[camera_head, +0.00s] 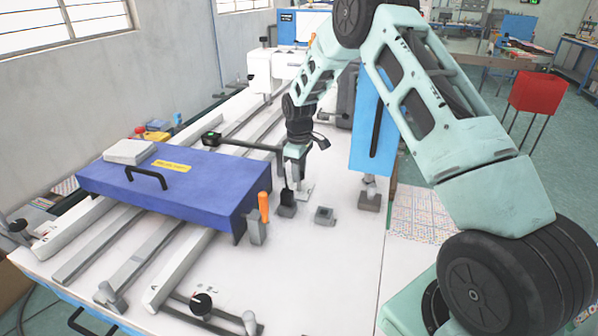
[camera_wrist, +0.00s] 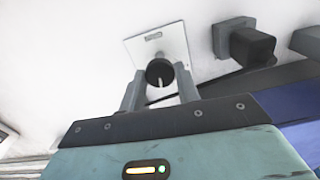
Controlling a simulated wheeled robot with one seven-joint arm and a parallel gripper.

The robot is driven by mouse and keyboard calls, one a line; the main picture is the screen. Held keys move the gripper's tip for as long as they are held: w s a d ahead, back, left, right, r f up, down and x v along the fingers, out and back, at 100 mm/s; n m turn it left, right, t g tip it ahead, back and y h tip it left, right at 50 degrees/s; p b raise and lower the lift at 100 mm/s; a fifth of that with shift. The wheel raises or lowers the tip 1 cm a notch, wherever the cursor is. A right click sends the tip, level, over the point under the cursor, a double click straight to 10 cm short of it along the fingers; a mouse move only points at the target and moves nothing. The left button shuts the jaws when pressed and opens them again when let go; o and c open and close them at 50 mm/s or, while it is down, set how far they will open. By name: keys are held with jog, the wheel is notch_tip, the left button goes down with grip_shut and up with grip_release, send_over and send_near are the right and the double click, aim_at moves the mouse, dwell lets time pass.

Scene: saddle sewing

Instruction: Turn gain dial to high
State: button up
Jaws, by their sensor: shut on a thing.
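A black round dial knob (camera_wrist: 160,72) with a white pointer line sits before a square white plate (camera_wrist: 150,47) in the wrist view. The plate carries a small grey label whose writing is too small to read. My gripper (camera_wrist: 158,82) has its two grey fingers on either side of the knob and is shut on it. In the head view my gripper (camera_head: 297,172) points down over the white table, at the white plate (camera_head: 306,191). The knob is hidden there by the fingers. The pointer runs roughly up and down in the wrist view.
A grey block with a black top (camera_head: 287,201) stands close beside my gripper. A small grey box (camera_head: 324,215) is to its right. A blue cover (camera_head: 170,180) and an orange-handled lever (camera_head: 263,207) lie left. Another black dial (camera_head: 202,304) is at the front.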

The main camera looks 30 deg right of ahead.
jog(key=m, duration=0.4)
jog(key=shift+m+b, duration=0.3)
jog(key=shift+m, duration=2.4)
jog(key=shift+r, duration=0.1)
jog(key=o, duration=1)
notch_tip(320, 180, up, 17)
jog(key=b, duration=0.3)
jog(key=shift+r, duration=0.15)
